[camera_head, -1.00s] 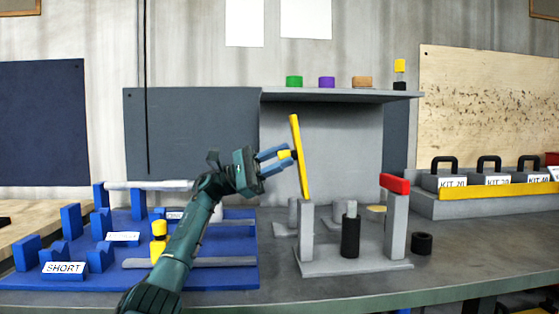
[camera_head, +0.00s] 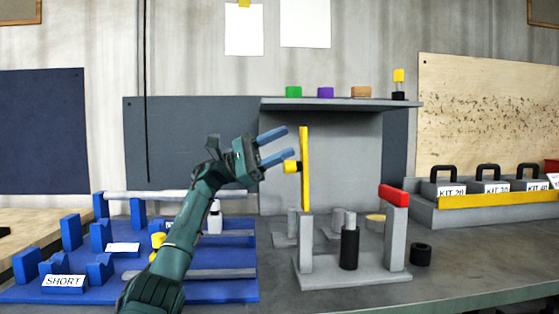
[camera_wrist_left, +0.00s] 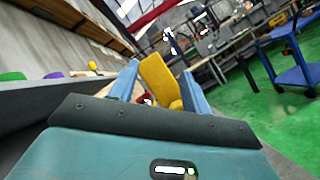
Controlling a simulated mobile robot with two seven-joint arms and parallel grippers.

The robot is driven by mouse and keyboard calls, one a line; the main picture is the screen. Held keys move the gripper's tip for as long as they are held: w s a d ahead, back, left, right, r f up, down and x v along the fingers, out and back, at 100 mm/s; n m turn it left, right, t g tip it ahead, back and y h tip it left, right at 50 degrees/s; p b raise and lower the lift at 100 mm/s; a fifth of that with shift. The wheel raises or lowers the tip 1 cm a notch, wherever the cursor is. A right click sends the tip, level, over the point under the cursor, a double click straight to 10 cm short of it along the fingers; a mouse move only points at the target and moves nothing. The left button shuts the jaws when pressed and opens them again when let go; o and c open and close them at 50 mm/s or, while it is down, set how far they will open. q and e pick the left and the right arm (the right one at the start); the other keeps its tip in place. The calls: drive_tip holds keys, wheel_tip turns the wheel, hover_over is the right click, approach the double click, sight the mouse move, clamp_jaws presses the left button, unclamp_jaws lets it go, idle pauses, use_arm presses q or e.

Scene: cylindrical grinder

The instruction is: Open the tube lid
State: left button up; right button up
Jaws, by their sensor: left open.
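The yellow lid (camera_head: 305,172) stands upright on the left post of the grey fixture (camera_head: 352,270). A yellow knob (camera_head: 290,166) with a dark base sticks out of its left face. My left gripper (camera_head: 288,142) is open and empty, its blue fingers just above and left of the knob, beside the lid. In the left wrist view, the yellow lid (camera_wrist_left: 158,78) shows between and beyond the open fingers (camera_wrist_left: 160,88). A dark cylinder with a grey top (camera_head: 349,247) stands in the fixture. My right gripper is out of view.
A red block (camera_head: 393,196) tops the fixture's right post. A black ring (camera_head: 420,254) lies to its right. A grey shelf (camera_head: 340,104) with coloured caps is above and behind. A blue rack (camera_head: 225,288) holds a long white cylinder (camera_head: 160,195) at left.

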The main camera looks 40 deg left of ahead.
use_arm(q)
drive_tip(key=shift+r+p, duration=0.6)
drive_tip(key=shift+r, duration=1.6)
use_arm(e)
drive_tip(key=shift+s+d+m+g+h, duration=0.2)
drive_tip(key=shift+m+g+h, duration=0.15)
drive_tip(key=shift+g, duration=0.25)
